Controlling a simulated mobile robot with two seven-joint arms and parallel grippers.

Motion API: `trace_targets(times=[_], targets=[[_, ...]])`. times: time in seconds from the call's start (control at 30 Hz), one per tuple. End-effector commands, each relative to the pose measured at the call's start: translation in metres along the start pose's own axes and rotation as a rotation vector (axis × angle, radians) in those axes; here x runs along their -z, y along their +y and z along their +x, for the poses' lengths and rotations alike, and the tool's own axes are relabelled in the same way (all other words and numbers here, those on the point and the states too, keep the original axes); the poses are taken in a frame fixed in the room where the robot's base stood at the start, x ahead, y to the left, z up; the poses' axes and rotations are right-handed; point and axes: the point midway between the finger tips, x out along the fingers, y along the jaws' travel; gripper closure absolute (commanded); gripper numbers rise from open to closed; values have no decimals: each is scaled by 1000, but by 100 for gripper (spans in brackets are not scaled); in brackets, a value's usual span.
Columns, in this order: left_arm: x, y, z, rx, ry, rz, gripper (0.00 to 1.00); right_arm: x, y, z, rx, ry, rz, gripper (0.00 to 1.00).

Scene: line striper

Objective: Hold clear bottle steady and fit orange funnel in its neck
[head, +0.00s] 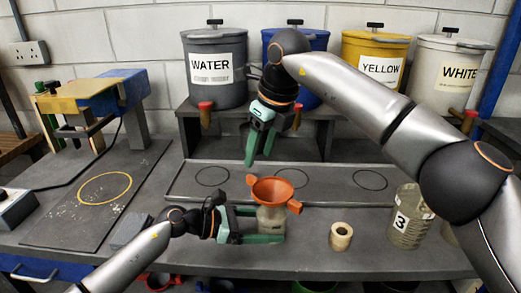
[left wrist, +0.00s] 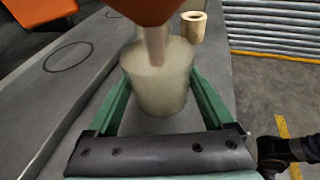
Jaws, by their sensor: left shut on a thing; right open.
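The clear bottle (head: 270,222) stands upright near the front of the bench. My left gripper (head: 278,238) is shut around its body from the left; both green fingers flank the bottle (left wrist: 160,88) in the left wrist view. The orange funnel (head: 273,188), wide mouth up, is at the top of the bottle. In the left wrist view the funnel (left wrist: 148,8) has its pale spout over or in the neck; how deep it sits I cannot tell. My right gripper (head: 262,145) is open and empty, above and behind the funnel, apart from it.
A tan roll (head: 341,236) and a clear container marked 3 (head: 409,217) stand to the right. Behind is a shallow tray (head: 330,197) with black ring marks. Lidded buckets, including WATER (head: 215,72), stand on a raised shelf. A grey block (head: 131,229) lies left.

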Motion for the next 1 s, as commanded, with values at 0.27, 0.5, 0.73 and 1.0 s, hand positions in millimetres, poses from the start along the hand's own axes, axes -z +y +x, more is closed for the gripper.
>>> trace_targets(times=[0.27, 0.5, 0.73, 1.0], targets=[[0, 0, 0, 0, 0, 0, 0, 0, 0, 0, 0, 0, 0, 43], [0, 0, -1, 0, 0, 0, 0, 0, 0, 0, 0, 0, 0, 43], [1, 1, -25, -3, 2, 1, 0, 0, 0, 0, 0, 0, 0, 43], [1, 1, -83, -3, 3, 0, 0, 0, 0, 0, 0, 0, 0, 43]])
